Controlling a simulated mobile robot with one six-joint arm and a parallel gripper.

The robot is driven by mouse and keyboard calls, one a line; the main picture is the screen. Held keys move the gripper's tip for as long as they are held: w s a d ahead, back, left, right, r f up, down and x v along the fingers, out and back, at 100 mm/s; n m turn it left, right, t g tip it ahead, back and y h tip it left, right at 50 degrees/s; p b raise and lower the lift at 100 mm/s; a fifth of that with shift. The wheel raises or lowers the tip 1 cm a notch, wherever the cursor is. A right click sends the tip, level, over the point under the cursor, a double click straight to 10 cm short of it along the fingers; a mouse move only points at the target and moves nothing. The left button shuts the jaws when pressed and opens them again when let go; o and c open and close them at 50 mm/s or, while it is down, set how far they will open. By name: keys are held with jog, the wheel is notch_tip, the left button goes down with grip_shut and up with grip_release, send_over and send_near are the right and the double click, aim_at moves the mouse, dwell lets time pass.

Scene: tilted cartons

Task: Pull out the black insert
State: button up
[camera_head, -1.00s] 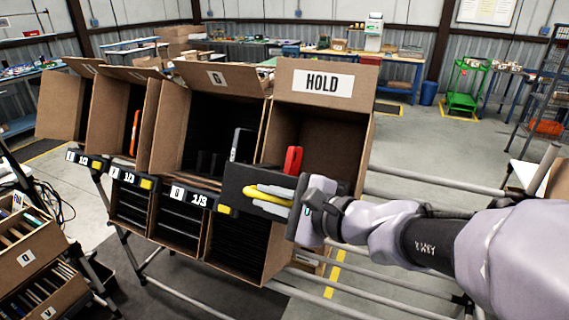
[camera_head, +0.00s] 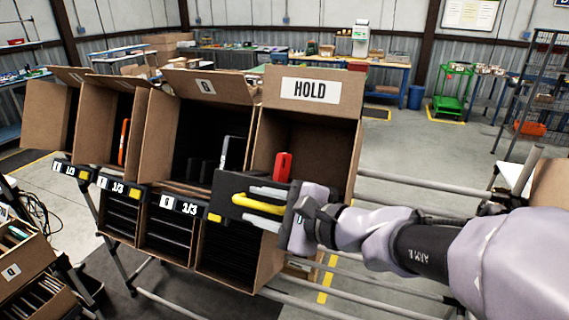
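The black insert (camera_head: 228,183) shows as a dark front panel across the front of the carton marked HOLD (camera_head: 345,125). A yellow handle (camera_head: 257,206) stands out from it. My gripper (camera_head: 255,208) reaches in from the right, with one grey finger above the handle and one below it. The fingers look apart, with the handle between them, and I see no clear contact. My gripper covers the right part of the panel. A red object (camera_head: 282,166) stands in the HOLD carton just behind the panel.
More tilted cartons stand to the left, one holding an orange item (camera_head: 123,142) and another a grey-white item (camera_head: 231,153). Black label strips (camera_head: 181,205) run along their fronts. Rack rails (camera_head: 425,188) pass behind my arm. Open floor lies at the back right.

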jog(key=p+v, duration=0.2)
jog(key=v, duration=1.5)
jog(key=shift+p, duration=0.3)
jog(key=shift+a, duration=0.15)
jog(key=s+a+f+n+g+h+b, duration=0.35)
jog(key=s+f+n+g+h, duration=0.2)
jog(key=s+f, duration=0.5)
jog(key=d+f+n+t+h+b, duration=0.2)
jog(key=d+f+n+h, duration=0.2)
jog(key=d+n, duration=0.1)
jog(key=shift+d+f+h, duration=0.2)
jog(key=shift+d+h, duration=0.15)
jog(key=shift+d, duration=0.25)
jog(key=shift+a, duration=0.15)
